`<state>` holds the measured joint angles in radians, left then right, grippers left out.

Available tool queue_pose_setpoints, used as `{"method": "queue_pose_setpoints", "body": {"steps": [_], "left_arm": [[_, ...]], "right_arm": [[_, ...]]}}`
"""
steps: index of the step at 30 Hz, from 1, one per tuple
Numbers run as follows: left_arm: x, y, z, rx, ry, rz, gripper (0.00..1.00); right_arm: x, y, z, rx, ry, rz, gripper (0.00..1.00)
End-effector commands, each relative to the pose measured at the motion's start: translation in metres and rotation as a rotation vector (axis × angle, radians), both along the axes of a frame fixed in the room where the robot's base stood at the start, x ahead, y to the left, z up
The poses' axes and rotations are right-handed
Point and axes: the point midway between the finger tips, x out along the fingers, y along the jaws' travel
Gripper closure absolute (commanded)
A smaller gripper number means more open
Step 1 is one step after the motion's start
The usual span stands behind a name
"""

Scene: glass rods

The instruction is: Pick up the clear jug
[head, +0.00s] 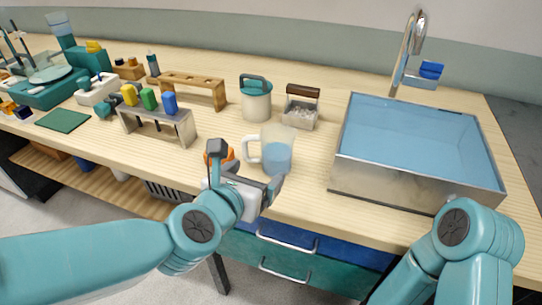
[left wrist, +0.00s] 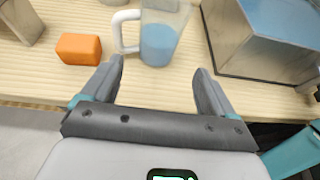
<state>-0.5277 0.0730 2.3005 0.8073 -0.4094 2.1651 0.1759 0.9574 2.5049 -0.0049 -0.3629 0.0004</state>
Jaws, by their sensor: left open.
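The clear jug (head: 277,150) stands upright near the front edge of the wooden bench, with blue liquid inside and a white handle on its left side. It also shows in the left wrist view (left wrist: 161,36), ahead of the fingers. My left gripper (head: 247,167) is just in front of the jug, at the bench's front edge. In the left wrist view its two fingers (left wrist: 158,75) are spread apart with nothing between them, and the jug's base lies just beyond the gap. My right gripper is not in view; only part of my right arm shows at the lower right.
An orange block (left wrist: 78,48) lies left of the jug. A metal basin (head: 345,178) with a blue interior stands to the right. Behind are a lidded container (head: 256,103) and a caddy (head: 301,112). A rack (head: 160,128) stands to the left.

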Motion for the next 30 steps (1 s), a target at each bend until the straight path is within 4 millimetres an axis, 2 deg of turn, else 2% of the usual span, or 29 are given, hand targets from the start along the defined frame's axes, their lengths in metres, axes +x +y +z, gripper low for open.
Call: {"method": "queue_pose_setpoints", "body": {"steps": [1, 3, 9, 14, 24, 30], "left_arm": [[0.012, -0.004, -0.009, 0.002, 0.004, 0.002, 0.13], [0.027, -0.01, -0.015, 0.002, 0.003, 0.002, 0.13], [0.059, -0.023, -0.027, 0.002, 0.003, 0.002, 0.13], [0.07, -0.027, -0.031, 0.001, 0.002, 0.003, 0.13], [0.112, -0.043, -0.047, 0.0, 0.003, 0.004, 0.13], [0.115, -0.043, -0.048, 0.0, 0.001, 0.004, 0.13]], "right_arm": [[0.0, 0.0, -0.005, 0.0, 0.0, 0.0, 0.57], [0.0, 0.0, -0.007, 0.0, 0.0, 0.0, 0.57], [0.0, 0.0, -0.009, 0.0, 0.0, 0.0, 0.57], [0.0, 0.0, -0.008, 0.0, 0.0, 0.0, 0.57], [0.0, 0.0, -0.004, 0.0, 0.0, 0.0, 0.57], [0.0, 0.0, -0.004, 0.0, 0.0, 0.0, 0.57]]}}
